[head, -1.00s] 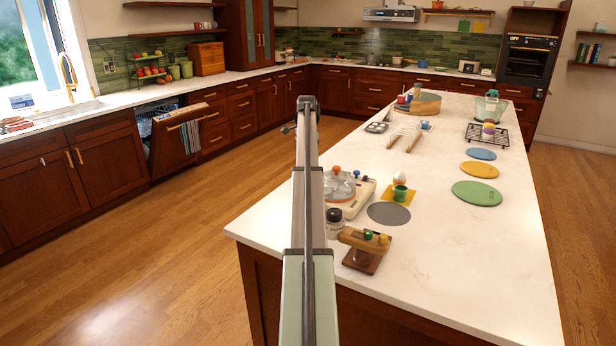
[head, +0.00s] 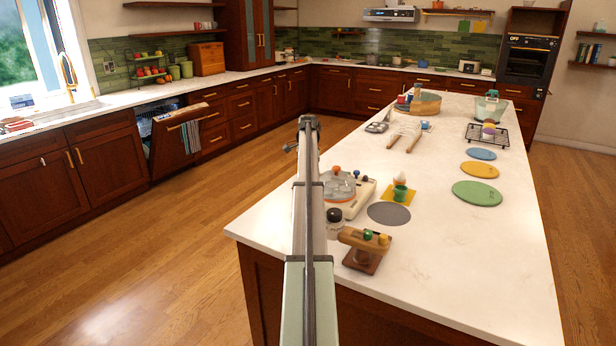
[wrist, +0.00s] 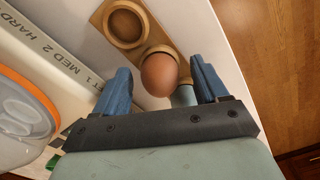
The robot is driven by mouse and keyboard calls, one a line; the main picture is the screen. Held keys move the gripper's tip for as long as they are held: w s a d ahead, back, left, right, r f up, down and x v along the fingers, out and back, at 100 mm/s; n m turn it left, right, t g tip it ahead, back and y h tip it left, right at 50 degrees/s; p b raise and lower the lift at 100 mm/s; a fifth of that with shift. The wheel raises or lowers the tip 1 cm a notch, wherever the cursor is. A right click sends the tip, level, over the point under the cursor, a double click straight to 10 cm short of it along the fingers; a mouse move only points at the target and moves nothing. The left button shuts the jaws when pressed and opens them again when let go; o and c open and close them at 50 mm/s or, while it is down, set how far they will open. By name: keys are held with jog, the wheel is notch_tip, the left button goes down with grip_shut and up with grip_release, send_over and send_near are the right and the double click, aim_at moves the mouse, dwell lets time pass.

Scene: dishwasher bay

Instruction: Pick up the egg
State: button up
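A brown egg (wrist: 159,74) sits on a wooden holder (wrist: 146,32) in the wrist view, with an empty round recess beside it. My gripper (wrist: 160,68) is open, with one blue finger on each side of the egg and visible gaps between. The egg's lower part is hidden from above. In the head view my own arm hides the gripper and this egg. Another, pale egg (head: 400,178) stands in a green egg cup (head: 400,191) on a yellow mat.
The egg cooker (wrist: 35,100) lies close left of my gripper; it also shows in the head view (head: 358,199). A dark-lidded jar (head: 334,225) and a wooden stand (head: 364,244) are nearby. The island's edge is close at right in the wrist view.

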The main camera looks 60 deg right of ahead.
jog(key=c, duration=0.7)
jog(key=shift+o, duration=0.2)
jog(key=shift+r, duration=0.15)
